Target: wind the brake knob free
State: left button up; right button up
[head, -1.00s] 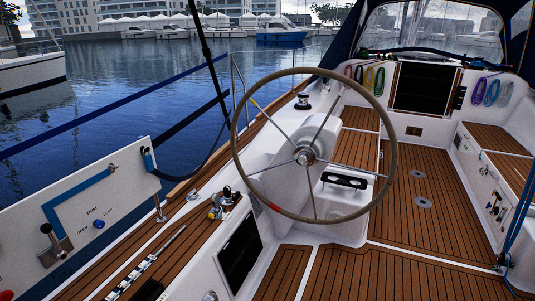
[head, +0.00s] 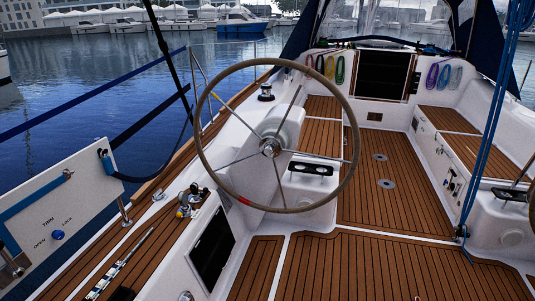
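A large steering wheel (head: 203,158) with a tan rim and thin metal spokes stands in the middle of the head view. Its rim carries a red mark at the lower left, and one spoke has a yellow part near the rim. A round metal hub piece (head: 269,147) sits at its centre, in front of a white pedestal (head: 290,126). No label there tells whether this is the brake knob. A blue knob (head: 57,235) sits on a white panel marked TRIM, OPEN and LOCK at the left. Neither gripper shows.
A winch (head: 265,92) stands behind the wheel on the left. Metal fittings (head: 190,200) sit on the left side deck. Blue ropes (head: 493,130) hang at the right, beside part of a second wheel (head: 532,205). The teak floor (head: 375,270) is clear.

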aim_at(269, 149)
jog(key=z, duration=0.25)
jog(key=i, duration=2.25)
jog(key=u, duration=0.5)
